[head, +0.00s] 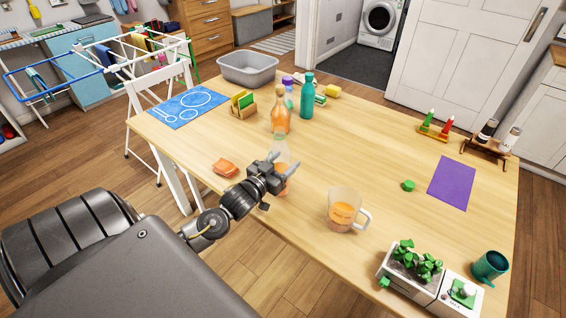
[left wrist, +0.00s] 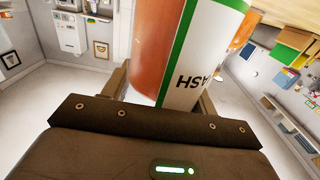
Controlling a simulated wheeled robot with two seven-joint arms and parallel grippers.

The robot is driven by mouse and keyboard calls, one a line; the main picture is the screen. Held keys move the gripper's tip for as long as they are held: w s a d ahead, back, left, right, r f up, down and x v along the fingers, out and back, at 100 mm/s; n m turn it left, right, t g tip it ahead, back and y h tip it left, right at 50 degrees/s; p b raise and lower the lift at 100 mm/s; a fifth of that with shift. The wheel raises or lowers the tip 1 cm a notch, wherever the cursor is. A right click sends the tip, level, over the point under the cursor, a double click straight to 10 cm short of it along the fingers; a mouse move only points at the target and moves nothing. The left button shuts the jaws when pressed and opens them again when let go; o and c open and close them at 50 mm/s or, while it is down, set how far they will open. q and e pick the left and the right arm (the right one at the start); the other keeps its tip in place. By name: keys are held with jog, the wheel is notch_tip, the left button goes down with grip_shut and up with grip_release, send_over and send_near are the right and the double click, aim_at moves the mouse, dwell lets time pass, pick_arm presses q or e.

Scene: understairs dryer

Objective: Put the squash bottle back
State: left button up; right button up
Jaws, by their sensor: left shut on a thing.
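The squash bottle (head: 281,150) has a clear upper part and orange liquid below, and it is near the table's front edge. In the left wrist view the squash bottle (left wrist: 205,50) fills the space between the fingers, with a white and green label reading "ASH". My left gripper (head: 284,175) is shut on it and hides its middle. The bottle looks roughly upright; I cannot tell whether its base touches the table. My right gripper is not in view.
An orange bottle (head: 281,112) and a teal bottle (head: 307,97) stand behind. A jug (head: 343,208) of orange drink is to the right, an orange cloth-like item (head: 225,167) to the left. A grey basin (head: 248,68) is at the far left. The table's middle right is mostly clear.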

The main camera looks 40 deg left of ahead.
pick_arm(q)
jog(key=shift+f, duration=0.1)
jog(key=shift+f, duration=0.15)
jog(key=o, duration=1.4)
jog(key=shift+r, duration=0.2)
jog(key=s+b, duration=0.1)
jog(key=s, duration=1.1)
jog(key=shift+d, duration=0.15)
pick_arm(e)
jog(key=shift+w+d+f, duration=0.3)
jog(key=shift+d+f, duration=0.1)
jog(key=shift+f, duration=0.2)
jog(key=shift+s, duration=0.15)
